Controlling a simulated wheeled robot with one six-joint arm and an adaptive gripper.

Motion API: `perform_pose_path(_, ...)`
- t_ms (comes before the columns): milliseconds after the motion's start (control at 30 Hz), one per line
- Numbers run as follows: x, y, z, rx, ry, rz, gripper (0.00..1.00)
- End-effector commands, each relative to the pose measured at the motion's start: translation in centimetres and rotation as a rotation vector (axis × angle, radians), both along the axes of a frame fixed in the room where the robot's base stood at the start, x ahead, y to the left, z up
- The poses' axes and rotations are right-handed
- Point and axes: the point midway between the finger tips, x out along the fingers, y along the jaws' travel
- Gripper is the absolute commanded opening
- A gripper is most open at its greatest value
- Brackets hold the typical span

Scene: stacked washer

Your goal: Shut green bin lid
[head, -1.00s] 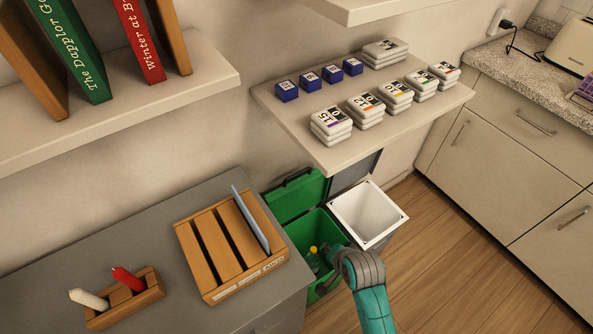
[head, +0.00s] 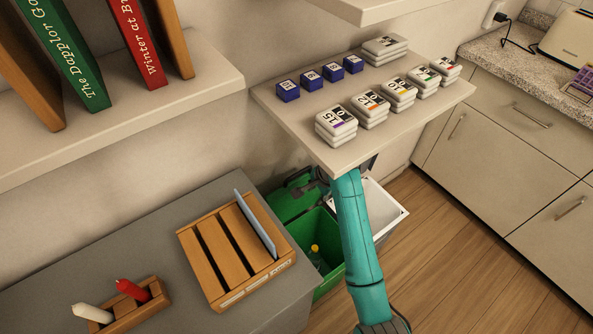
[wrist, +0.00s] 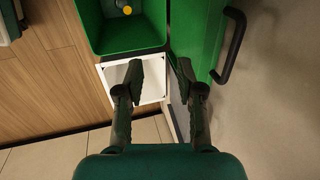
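The green bin (head: 327,278) stands below the shelf, with a bottle with a yellow cap (head: 314,248) inside it. Its green lid (head: 283,204) is open, tilted up against the wall behind. In the wrist view the green bin (wrist: 118,38) is at the top, and the lid (wrist: 197,32) with its dark handle (wrist: 233,45) is to the right. My gripper (wrist: 160,69) is open and empty, its right fingertip close to the lid's edge; I cannot tell whether they touch. In the head view the shelf and my arm hide most of the gripper.
A white bin (head: 387,210) stands right of the green one, partly behind my arm. A shelf (head: 345,157) with blue and white blocks overhangs the bins. A grey cabinet (head: 190,230) with a wooden rack (head: 232,255) stands to the left. Wooden floor is free to the right.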

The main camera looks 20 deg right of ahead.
Motion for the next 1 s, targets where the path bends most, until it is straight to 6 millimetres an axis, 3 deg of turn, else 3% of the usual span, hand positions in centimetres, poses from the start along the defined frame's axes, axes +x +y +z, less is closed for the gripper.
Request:
perform_pose_path(300,5.7,1.9,0.1,-0.001,-0.001,0.002,0.37)
perform_pose_path(600,9.7,3.2,0.1,0.000,-0.001,0.001,0.37)
perform_pose_path(1000,9.8,3.2,-1.2,-0.001,-0.001,0.001,0.37)
